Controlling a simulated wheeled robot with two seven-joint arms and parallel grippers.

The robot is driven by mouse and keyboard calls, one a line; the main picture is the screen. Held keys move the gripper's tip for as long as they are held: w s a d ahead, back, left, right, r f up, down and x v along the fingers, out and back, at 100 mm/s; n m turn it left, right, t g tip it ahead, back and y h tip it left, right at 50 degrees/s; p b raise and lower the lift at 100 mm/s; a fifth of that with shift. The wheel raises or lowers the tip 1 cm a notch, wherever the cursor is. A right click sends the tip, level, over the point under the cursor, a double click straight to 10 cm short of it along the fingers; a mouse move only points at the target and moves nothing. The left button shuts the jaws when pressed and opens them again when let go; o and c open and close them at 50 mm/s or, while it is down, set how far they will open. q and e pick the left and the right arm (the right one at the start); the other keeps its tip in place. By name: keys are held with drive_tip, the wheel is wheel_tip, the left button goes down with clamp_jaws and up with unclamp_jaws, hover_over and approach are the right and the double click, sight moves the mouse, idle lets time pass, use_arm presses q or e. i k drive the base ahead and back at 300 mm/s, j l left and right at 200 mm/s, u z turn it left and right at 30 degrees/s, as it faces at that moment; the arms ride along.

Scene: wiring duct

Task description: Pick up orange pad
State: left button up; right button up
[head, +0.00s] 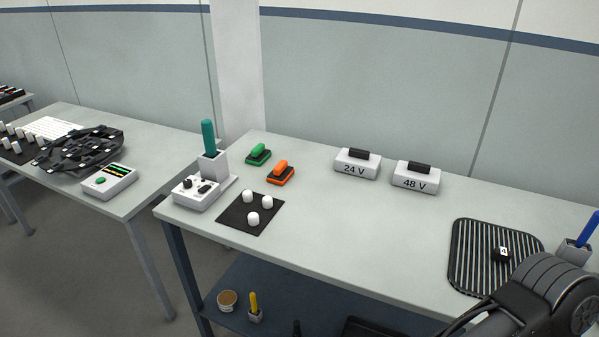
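The orange pad (280,174) lies on the table (320,215), left of its middle. Nothing touches the orange pad. One of my arms shows at the lower right corner, far from the pad, with its gripper out of frame. My other gripper is not in view either.
A dark mat with white knobs (251,213) lies in front of the orange pad. A white control box (197,192) and a holder with a teal-handled tool (209,140) stand left. White boxes marked 24 V (356,168) and 48 V (415,182) stand right. A ribbed black mat (475,240) lies far right.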

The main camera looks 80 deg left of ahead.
sight(282, 172)
drive_tip(key=u, duration=3)
drive_tip(key=z, duration=2.1)
drive_tip(key=u, duration=1.65)
